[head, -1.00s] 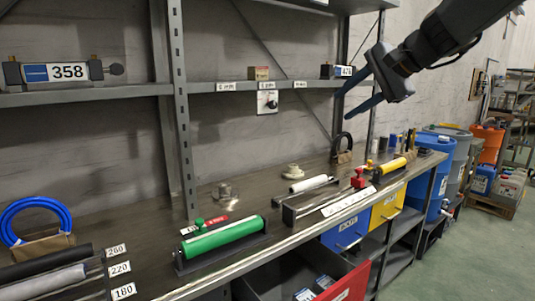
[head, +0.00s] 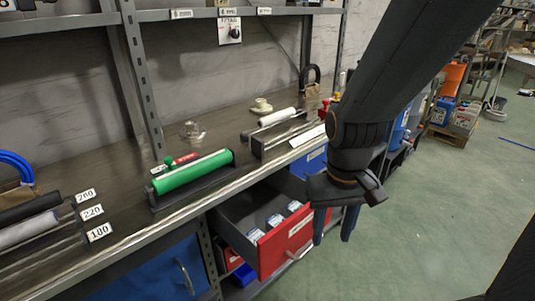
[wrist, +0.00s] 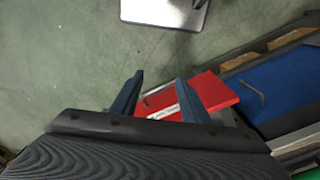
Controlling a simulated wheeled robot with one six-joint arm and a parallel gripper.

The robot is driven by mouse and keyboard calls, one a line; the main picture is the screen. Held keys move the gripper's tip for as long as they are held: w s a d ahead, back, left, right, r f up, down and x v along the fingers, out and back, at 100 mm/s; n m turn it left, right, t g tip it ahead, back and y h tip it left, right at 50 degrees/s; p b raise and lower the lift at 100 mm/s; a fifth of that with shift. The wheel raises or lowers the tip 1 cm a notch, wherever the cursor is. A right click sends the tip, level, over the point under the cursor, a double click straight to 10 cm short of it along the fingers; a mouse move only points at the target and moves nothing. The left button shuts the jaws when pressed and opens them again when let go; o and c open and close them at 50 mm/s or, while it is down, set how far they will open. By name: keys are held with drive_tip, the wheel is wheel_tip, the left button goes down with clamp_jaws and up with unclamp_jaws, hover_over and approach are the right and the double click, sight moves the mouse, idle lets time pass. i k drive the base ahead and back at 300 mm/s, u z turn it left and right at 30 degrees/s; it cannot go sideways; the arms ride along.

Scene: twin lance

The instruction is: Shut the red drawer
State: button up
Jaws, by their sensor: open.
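The red drawer (head: 285,243) stands pulled out from under the workbench in the head view, with several small white-labelled items inside. Its red front carries a white label and a pale handle (head: 300,250). The red front (wrist: 205,93) also shows in the wrist view, beyond and to the right of my fingers. My gripper (head: 335,228) points down in the head view, close to the right end of the drawer front; whether it touches cannot be told. In the wrist view my gripper (wrist: 155,98) has its two blue fingers apart with nothing held between them.
The workbench (head: 120,215) runs above the drawer and holds a green roller (head: 192,173). The green floor (head: 420,230) in front is clear.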

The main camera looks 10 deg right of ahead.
sight(232, 218)
drive_tip(key=k, duration=1.15)
drive_tip(key=z, duration=0.3)
drive_tip(key=i, duration=0.7)
drive_tip(key=u, duration=0.3)
